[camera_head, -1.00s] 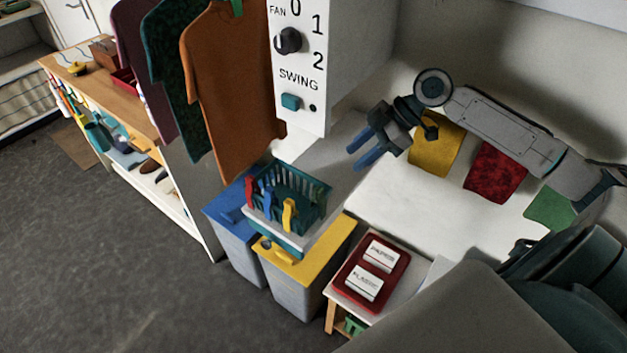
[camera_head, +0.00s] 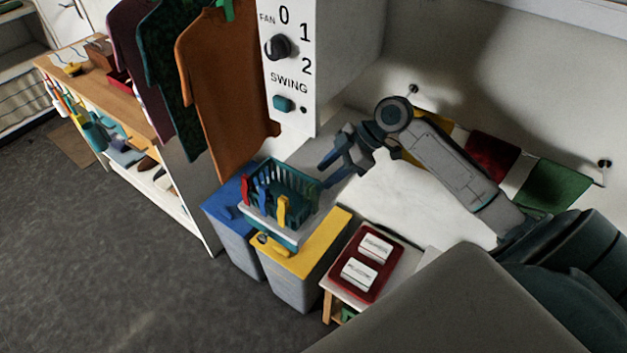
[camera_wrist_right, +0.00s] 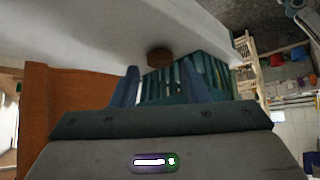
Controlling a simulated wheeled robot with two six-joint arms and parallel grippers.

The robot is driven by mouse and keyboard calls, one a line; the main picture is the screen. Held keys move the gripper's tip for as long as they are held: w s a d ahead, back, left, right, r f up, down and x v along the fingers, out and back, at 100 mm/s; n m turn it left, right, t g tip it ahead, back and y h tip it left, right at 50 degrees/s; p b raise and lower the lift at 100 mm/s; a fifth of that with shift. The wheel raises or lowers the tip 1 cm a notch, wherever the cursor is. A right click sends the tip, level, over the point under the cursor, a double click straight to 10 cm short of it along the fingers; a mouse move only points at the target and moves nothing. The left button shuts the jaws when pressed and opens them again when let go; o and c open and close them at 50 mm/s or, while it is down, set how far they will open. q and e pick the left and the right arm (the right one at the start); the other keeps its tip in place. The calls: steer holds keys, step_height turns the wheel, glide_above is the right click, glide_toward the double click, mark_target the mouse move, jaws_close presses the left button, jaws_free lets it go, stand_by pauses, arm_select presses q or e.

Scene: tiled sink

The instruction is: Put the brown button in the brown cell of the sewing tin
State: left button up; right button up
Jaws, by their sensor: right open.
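A round brown disc (camera_wrist_right: 160,56), which looks like the brown button, sits on a pale surface in the right wrist view, just beyond and between my fingertips. I cannot make it out in the head view, where my gripper and the basket are near that spot. My right gripper (camera_head: 328,172) is open and empty, right of the teal basket. Its two blue fingers also show in the right wrist view (camera_wrist_right: 160,74), apart from the disc. I cannot identify the sewing tin in either view. My left gripper is not in view.
The teal basket (camera_head: 293,183) with coloured pegs stands beside the gripper, above blue (camera_head: 229,196) and yellow-lidded (camera_head: 318,245) bins. A red tray (camera_head: 378,284) with two white blocks is on a small table. Shirts (camera_head: 228,90) hang below left of the fan panel (camera_head: 293,60).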

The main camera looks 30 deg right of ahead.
steer(key=shift+p+x, duration=0.4)
steer(key=shift+x, duration=1.05)
steer(key=c, duration=0.7)
steer(key=shift+r, duration=0.15)
